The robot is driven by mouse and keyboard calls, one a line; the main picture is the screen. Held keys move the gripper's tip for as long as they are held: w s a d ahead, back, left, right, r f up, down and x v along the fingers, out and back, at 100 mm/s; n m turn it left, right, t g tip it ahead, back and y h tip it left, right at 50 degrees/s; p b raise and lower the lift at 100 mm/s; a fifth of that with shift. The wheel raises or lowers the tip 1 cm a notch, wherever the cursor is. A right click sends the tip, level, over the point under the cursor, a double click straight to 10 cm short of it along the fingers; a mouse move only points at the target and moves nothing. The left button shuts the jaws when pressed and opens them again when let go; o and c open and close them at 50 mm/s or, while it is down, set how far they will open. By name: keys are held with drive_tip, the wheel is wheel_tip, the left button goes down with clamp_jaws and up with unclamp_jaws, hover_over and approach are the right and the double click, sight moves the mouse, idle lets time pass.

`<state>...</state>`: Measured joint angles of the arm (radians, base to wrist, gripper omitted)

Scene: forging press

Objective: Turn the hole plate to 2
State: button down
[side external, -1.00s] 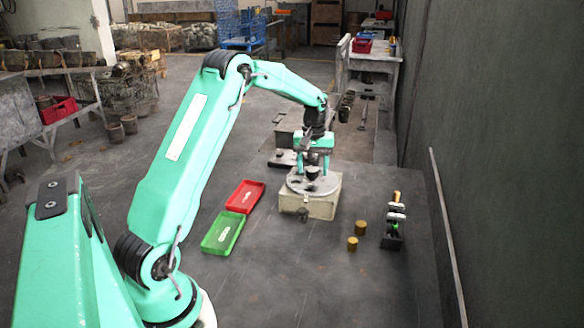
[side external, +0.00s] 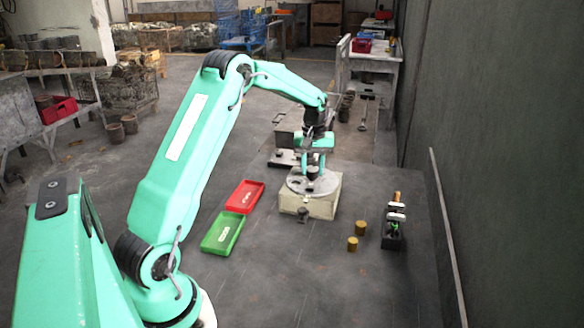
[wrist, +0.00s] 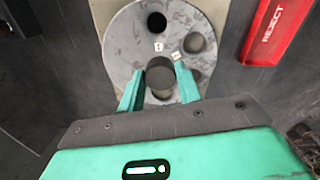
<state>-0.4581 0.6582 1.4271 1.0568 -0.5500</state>
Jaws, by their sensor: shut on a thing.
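The hole plate (side external: 299,183) is a round grey disc lying flat on a cream block (side external: 325,208). In the wrist view the plate (wrist: 125,45) has several round dark holes of different sizes, with small white labels 1 (wrist: 158,46) and 2 (wrist: 176,55). A dark round knob (wrist: 160,80) rises from it. My gripper (wrist: 158,85) points down over the plate with one finger on each side of the knob, shut on it. It also shows in the side view (side external: 314,170). The fingers and palm hide part of the plate.
A red tray marked REJECT (side external: 245,196) and a green tray (side external: 222,233) lie left of the block. Two brass cylinders (side external: 356,236) and a dark stand (side external: 393,236) are to its right. A small dark part (side external: 303,215) is at the block's front. Open surface lies in front.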

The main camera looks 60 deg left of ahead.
sight(313, 169)
drive_tip(key=n, duration=0.5)
drive_tip(key=shift+w+r, duration=0.1)
drive_tip(key=n, duration=0.6)
drive_tip(key=shift+a, duration=0.1)
idle(0.4)
drive_tip(key=c, duration=1)
unclamp_jaws()
drive_tip(key=shift+o, duration=0.2)
drive_tip(key=shift+r, duration=0.1)
drive_tip(key=shift+r, duration=3.8)
